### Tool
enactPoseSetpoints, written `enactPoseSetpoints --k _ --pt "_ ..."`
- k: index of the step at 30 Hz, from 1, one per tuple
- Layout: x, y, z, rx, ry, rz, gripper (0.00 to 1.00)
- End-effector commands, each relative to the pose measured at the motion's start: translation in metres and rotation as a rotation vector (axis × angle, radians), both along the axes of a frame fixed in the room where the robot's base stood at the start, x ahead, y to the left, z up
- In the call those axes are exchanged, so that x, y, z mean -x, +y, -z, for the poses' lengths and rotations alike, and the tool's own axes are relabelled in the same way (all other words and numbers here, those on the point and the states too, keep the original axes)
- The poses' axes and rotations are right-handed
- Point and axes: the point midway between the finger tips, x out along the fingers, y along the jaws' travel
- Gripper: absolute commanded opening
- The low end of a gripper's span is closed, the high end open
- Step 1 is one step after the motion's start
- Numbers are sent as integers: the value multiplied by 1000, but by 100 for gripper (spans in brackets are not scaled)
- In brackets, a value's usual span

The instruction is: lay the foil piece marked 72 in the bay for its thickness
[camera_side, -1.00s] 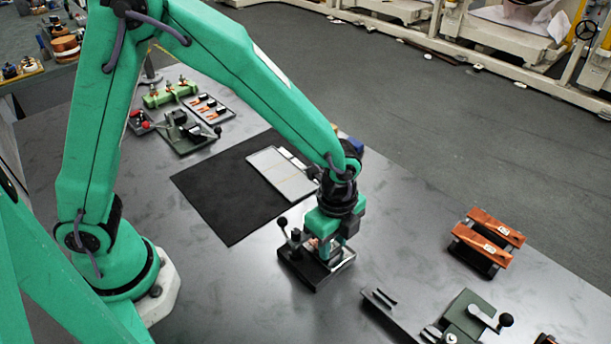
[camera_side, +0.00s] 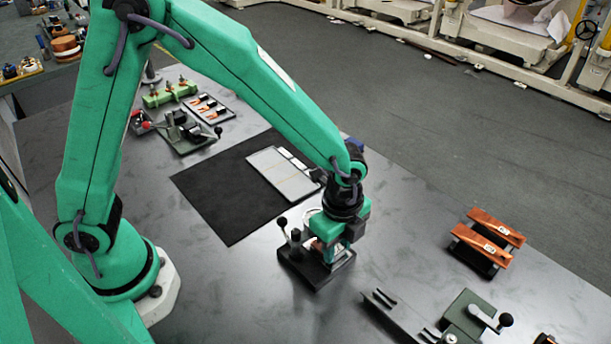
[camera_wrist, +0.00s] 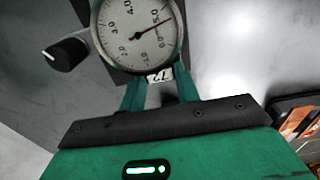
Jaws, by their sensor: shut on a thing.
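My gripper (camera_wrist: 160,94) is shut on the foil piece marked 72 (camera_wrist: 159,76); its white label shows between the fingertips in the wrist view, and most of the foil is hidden. Directly beyond is a round dial gauge (camera_wrist: 137,30), its red needle a little past 5.0. In the side view my gripper (camera_side: 335,247) is low over the gauge's black base (camera_side: 308,270), covering most of the gauge. Whether the foil touches the gauge cannot be told. A grey divided tray (camera_side: 285,180) lies on a black mat (camera_side: 215,195); any thickness marks are too small to read.
Two labelled copper-coloured bars on a dark stand (camera_side: 488,242) are at the right. A green fixture with a crank (camera_side: 470,315) and a grey rail (camera_side: 395,312) are at the front right. Small fixtures (camera_side: 185,130) stand at the back left.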

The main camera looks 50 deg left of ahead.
Motion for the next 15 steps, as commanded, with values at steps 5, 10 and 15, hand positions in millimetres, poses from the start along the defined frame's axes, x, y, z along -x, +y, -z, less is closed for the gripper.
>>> enactPoseSetpoints --k 5,10,15 --pt "0 -3 0 0 0 1 8" --pt "0 -6 0 0 0 1 8" --pt "0 -10 0 0 0 1 8"
